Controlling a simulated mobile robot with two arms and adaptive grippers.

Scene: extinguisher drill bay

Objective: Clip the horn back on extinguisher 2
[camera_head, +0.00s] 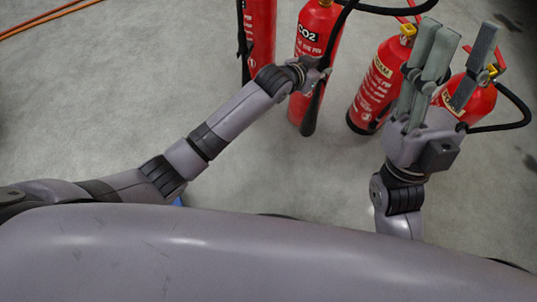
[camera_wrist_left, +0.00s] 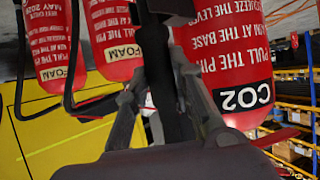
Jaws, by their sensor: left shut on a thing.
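A red CO2 extinguisher (camera_head: 307,50) stands upright on the floor, second from the left in the head view. It fills the upper right of the left wrist view (camera_wrist_left: 225,60), seen upside down. A black horn (camera_head: 311,112) hangs along its right side, with a black hose above. My left gripper (camera_head: 318,66) is shut on the horn, and its fingers flank the dark shaft (camera_wrist_left: 158,70) in the wrist view. Whether the horn touches a clip is hidden. My right gripper (camera_head: 464,52) is open and empty, its fingers spread in front of the rightmost extinguisher. I see no numbers on the extinguishers.
Another red extinguisher (camera_head: 262,35) stands left of the CO2 one. Two foam extinguishers (camera_head: 374,88) (camera_head: 480,98) stand to the right. Orange lines (camera_head: 45,18) cross the floor at top left. Shelves with bins (camera_wrist_left: 294,100) show in the wrist view. The near floor is clear.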

